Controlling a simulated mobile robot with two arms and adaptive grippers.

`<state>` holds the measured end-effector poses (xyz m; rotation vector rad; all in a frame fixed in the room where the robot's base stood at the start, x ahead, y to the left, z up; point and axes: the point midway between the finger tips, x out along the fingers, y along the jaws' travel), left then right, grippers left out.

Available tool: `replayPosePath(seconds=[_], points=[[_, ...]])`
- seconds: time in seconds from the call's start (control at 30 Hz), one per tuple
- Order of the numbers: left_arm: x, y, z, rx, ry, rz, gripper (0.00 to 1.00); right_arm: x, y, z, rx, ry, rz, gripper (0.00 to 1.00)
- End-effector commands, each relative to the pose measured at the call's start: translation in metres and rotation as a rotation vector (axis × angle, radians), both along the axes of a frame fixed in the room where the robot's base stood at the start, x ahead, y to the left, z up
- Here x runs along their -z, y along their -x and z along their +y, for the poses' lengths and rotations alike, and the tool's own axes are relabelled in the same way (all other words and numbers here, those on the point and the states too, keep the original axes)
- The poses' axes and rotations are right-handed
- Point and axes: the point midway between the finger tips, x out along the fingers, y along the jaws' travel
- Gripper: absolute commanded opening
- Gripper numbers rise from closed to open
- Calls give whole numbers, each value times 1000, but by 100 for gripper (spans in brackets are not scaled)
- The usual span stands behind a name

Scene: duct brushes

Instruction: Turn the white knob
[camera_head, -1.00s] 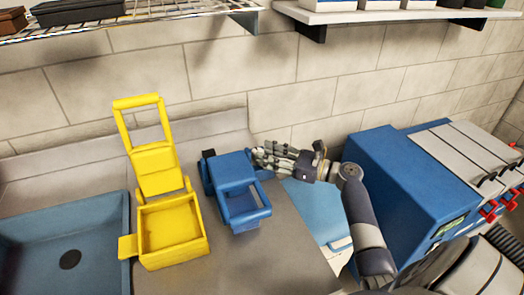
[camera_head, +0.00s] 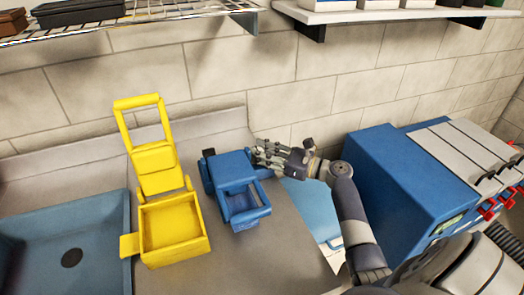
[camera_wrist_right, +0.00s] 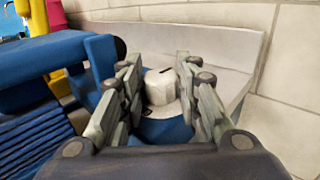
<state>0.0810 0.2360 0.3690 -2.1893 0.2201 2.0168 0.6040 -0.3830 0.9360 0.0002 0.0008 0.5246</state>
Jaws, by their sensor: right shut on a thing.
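The white knob (camera_wrist_right: 161,87) shows in the right wrist view, with a dark mark on its top, on the side of a blue machine (camera_wrist_right: 50,72). In the head view the blue machine (camera_head: 234,171) stands on the counter, and the knob is hidden behind my fingers. My right gripper (camera_head: 263,155) reaches it from the right, and in the wrist view its fingers (camera_wrist_right: 163,92) lie on both sides of the knob, shut on it. My left gripper is not in view.
A yellow press-like device (camera_head: 172,228) stands just left of the blue machine. A blue sink (camera_head: 60,240) is at the far left. A large blue machine (camera_head: 392,175) with grey tops stands right. A tiled wall (camera_head: 330,100) and shelves are behind.

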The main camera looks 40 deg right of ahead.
Motion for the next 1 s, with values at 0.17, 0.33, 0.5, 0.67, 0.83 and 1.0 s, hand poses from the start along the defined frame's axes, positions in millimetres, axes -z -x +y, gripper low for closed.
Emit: replayPosePath(seconds=[0.17, 0.33, 0.5, 0.67, 0.83, 1.0], points=[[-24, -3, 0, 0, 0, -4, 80, -6, 1, 2, 81, -4, 1, 6], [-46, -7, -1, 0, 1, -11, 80, -7, 2, 5, 199, -5, 1, 6], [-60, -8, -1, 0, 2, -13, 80, -5, 2, 6, 319, -4, 0, 6], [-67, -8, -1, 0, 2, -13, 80, -3, 2, 7, 413, -3, 0, 6], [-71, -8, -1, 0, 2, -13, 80, -2, 2, 8, 483, -1, -1, 6], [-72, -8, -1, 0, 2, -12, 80, -2, 2, 8, 518, 0, -2, 6]])
